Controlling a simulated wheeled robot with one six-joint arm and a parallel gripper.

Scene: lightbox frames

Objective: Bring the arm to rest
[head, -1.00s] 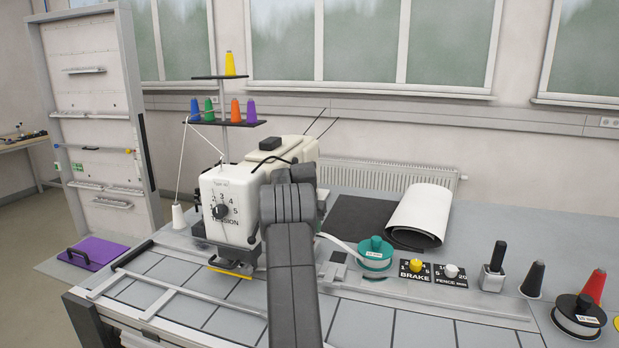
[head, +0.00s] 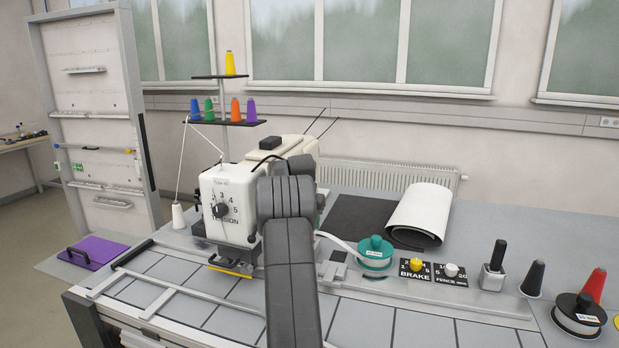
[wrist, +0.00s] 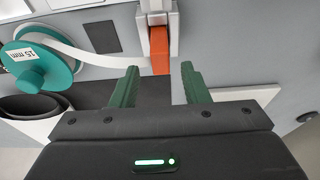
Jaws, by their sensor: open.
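My arm (head: 290,260) rises from the bottom middle of the head view and partly covers the sewing machine (head: 222,205). In the head view my gripper is hidden behind the arm. In the wrist view my gripper (wrist: 158,88) shows two green fingers, apart and with nothing between them. Beyond the fingertips is an orange block (wrist: 160,50) in a light metal holder, with the white tape running to it. The teal tape reel (wrist: 40,68) is at the left of the wrist view and also shows in the head view (head: 375,255), right of the arm.
The brake (head: 416,265) and fence (head: 450,271) dials, a black-handled block (head: 493,270), cones and a black reel (head: 578,318) stand along the right of the table. A white roll (head: 420,212) lies on a dark sheet behind. A thread stand (head: 222,124) rises behind the machine.

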